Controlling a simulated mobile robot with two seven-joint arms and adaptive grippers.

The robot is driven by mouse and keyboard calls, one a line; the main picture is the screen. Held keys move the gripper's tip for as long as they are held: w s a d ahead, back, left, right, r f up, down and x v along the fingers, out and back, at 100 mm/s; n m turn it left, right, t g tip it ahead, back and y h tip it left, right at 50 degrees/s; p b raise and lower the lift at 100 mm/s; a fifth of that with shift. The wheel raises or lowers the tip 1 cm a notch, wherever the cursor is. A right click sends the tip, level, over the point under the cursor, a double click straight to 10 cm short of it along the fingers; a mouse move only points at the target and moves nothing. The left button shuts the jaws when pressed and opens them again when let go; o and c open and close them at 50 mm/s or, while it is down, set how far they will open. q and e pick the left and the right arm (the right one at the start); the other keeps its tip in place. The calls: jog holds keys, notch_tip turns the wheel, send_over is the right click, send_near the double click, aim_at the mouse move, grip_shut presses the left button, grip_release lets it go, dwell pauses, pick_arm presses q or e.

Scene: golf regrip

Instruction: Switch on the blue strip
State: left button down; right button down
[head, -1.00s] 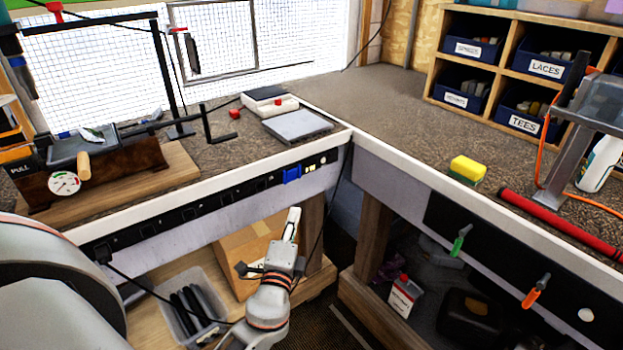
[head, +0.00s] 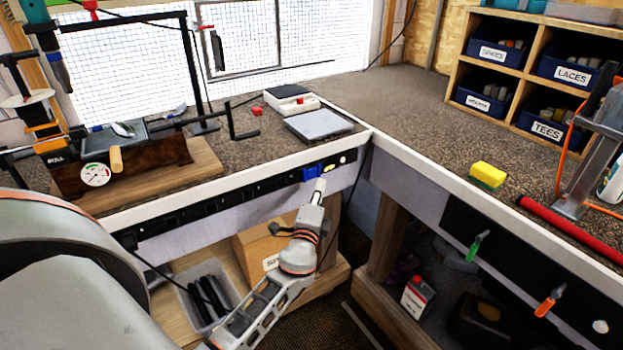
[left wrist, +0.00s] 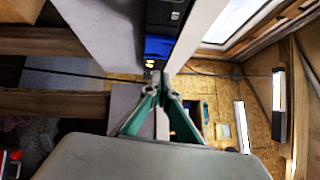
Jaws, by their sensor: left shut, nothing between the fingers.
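A blue section (head: 312,173) sits in the black rail along the front face of the left bench, with a pale round fitting (head: 343,159) to its right. In the left wrist view the blue block (left wrist: 158,47) shows two small yellowish marks at its near end. My left gripper (head: 320,184) is shut and empty, just below the blue section in the head view. In the left wrist view its teal fingers (left wrist: 160,80) meet close to the marked end of the block. I cannot tell whether they touch. My right gripper is not in view.
A black cable hangs by the bench corner, right of the gripper. Below are a cardboard box (head: 262,250) and a grey bin (head: 184,296). A scale (head: 318,124) stands on the bench above. A yellow sponge (head: 488,175) lies on the right bench.

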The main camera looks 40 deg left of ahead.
aim_at(315, 170)
pick_arm(q)
jog(key=a, duration=0.2)
jog(key=w+a, duration=0.1)
jog(key=shift+r+p, duration=0.3)
jog(key=shift+w+a, duration=0.15)
jog(key=shift+a, duration=0.15)
